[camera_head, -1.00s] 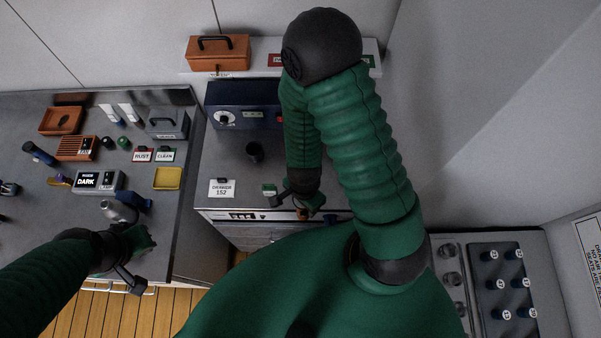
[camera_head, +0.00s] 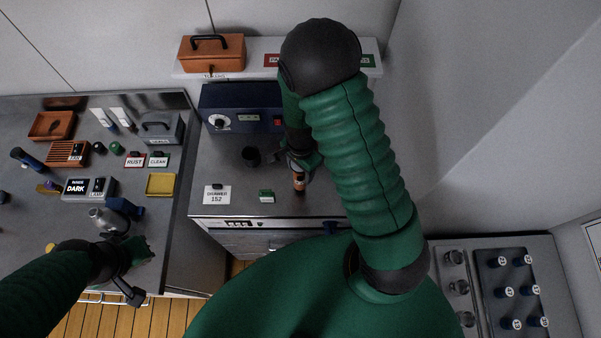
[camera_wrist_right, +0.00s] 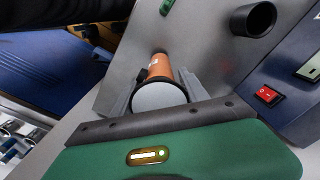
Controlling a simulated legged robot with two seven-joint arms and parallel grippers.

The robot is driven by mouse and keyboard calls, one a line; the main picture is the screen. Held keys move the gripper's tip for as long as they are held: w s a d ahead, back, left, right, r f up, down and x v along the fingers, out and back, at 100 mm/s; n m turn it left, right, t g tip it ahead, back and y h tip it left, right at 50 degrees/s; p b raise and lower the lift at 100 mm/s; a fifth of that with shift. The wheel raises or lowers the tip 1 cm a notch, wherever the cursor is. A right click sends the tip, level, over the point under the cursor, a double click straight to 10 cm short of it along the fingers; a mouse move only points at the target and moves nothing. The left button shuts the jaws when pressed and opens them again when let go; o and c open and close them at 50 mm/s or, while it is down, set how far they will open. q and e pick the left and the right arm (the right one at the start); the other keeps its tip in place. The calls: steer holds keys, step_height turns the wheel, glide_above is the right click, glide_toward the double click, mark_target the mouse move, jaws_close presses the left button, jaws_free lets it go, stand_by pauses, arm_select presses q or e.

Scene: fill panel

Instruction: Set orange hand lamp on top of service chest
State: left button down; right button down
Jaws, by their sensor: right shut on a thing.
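The orange hand lamp (camera_head: 299,182) is in my right gripper (camera_head: 299,172), over the grey top of the service chest (camera_head: 232,168). In the right wrist view the lamp (camera_wrist_right: 160,68) lies between the two fingers, its pale round end towards the camera. The right gripper (camera_wrist_right: 158,92) is shut on it. I cannot tell whether the lamp touches the chest top. My arm hides part of the chest's right side. My left gripper (camera_head: 138,272) is by the front edge of the left workbench, and its fingers are unclear.
A dark cup (camera_head: 251,156), a card reading 152 (camera_head: 217,195) and a small green tag (camera_head: 266,196) are on the chest top. A blue power unit (camera_head: 240,108) stands behind them. The left workbench (camera_head: 150,210) carries several items. An orange toolbox (camera_head: 212,53) sits on the shelf.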

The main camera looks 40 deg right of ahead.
steer(key=f, duration=0.2)
steer(key=shift+s+d+f, duration=0.15)
steer(key=shift+s+f, duration=0.15)
steer(key=shift+f, duration=0.1)
steer(key=shift+w+d+f, duration=0.1)
steer(key=shift+d+f, duration=0.05)
steer(key=shift+d, duration=0.05)
steer(key=c, duration=0.6)
jaws_free()
arm_select(q)
steer(key=shift+s+d+r, duration=0.1)
steer(key=shift+d+r, duration=0.15)
steer(key=shift+r, duration=0.2)
arm_select(e)
steer(key=shift+a, duration=0.25)
arm_select(q)
steer(key=shift+a, duration=0.1)
arm_select(e)
step_height(320, 180, up, 12)
steer(key=shift+f, duration=0.15)
steer(key=shift+r, duration=0.25)
steer(key=shift+d+f, duration=0.1)
